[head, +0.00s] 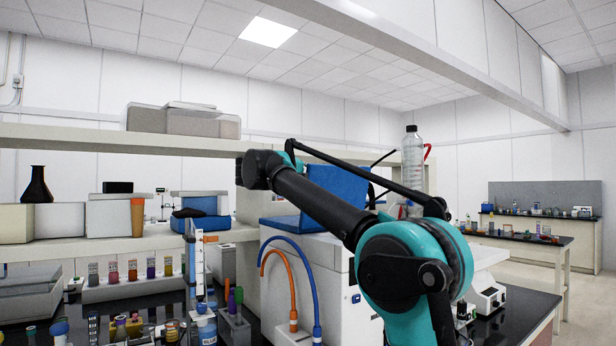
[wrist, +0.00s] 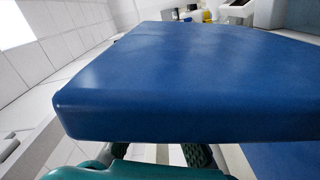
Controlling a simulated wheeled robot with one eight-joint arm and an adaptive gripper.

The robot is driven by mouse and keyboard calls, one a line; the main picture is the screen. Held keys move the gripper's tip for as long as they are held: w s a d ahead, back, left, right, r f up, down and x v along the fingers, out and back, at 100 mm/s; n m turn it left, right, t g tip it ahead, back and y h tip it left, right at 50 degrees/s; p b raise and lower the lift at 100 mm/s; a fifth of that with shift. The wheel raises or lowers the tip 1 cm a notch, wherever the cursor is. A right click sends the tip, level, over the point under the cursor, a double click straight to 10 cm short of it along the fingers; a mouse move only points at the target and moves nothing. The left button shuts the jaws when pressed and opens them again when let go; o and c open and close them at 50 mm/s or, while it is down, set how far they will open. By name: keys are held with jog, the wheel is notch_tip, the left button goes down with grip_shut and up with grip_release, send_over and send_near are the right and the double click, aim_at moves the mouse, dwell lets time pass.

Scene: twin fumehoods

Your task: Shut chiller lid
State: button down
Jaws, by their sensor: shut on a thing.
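The chiller (head: 285,265) is a white box with a blue top, partly behind my arm in the head view. Its blue lid (head: 335,187) stands raised and tilted, partly covered by my black arm link. In the wrist view the lid (wrist: 190,85) fills the middle as a broad blue slab close to the camera. My gripper (wrist: 162,154) shows at the bottom of that view, its dark ridged pads at the lid's near edge. It is shut on the lid; the contact itself is mostly hidden under the slab. The head view does not show the gripper clearly.
An orange hose (head: 288,285) and a blue hose (head: 308,275) loop up at the chiller's front. A clear bottle (head: 412,158) stands behind my arm. Racked vials (head: 132,272) and other labware crowd the bench at left. Shelves (head: 100,240) run behind. Open floor (head: 585,285) lies at right.

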jog(key=s+d+f+m, duration=0.7)
jog(key=s+f+m, duration=0.2)
jog(key=s+m, duration=0.2)
jog(key=shift+s+d, duration=0.15)
jog(key=shift+d, duration=0.1)
dwell(0.3)
jog(key=c, duration=1.6)
grip_release()
jog(key=v, duration=1.2)
